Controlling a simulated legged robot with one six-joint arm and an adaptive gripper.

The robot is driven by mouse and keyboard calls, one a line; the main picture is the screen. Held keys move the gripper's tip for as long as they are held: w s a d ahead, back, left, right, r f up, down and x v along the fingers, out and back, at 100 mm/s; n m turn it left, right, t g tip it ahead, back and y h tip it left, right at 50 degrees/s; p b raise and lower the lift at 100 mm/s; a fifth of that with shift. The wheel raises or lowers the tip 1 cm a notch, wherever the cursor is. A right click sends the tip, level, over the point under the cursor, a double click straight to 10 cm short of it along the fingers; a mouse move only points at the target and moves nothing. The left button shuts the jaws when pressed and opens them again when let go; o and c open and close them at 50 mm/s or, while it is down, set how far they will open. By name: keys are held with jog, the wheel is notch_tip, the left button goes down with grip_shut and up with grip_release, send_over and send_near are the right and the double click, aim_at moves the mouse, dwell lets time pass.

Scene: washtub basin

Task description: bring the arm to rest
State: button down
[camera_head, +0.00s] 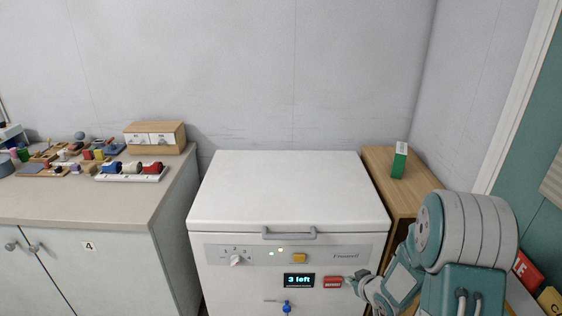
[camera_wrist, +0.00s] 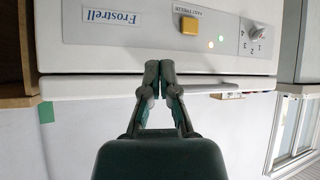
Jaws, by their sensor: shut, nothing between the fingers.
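My arm reaches in from the lower right of the head view. My gripper (camera_head: 352,281) is in front of the white chest freezer (camera_head: 285,190), just right of the red button (camera_head: 333,282); I cannot tell whether it touches the button. In the wrist view my gripper (camera_wrist: 163,68) has its two fingers shut with nothing between them. That view shows the freezer's control panel (camera_wrist: 150,28) upside down, beyond the fingertips. The freezer's lid is shut, with a grey handle (camera_head: 289,234) at its front edge.
A display reading "3 left" (camera_head: 299,280), a yellow button (camera_head: 299,258) and a dial (camera_head: 236,260) are on the freezer front. A cluttered counter (camera_head: 90,205) stands left. A wooden cabinet (camera_head: 403,200) bearing a green box (camera_head: 399,161) stands right, close to my arm.

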jog(key=s+r+m+h, duration=0.1)
jog(key=s+r+h, duration=0.15)
jog(key=r, duration=0.45)
jog(key=s+r+m+g+h, duration=0.1)
jog(key=s+r, duration=0.2)
jog(key=r, duration=0.3)
jog(key=s+r+m+h, duration=0.1)
jog(key=s+r+h, duration=0.15)
jog(key=r, duration=0.45)
jog(key=s+a+r+g+y, duration=0.1)
jog(key=s+r, duration=0.3)
jog(key=s, duration=0.6)
jog(key=s+a+r+m+g+y, duration=0.1)
jog(key=s+a+r+g, duration=0.1)
jog(key=s, duration=0.8)
jog(key=shift+a+r+m+y, duration=0.3)
jog(key=shift+a+r, duration=0.55)
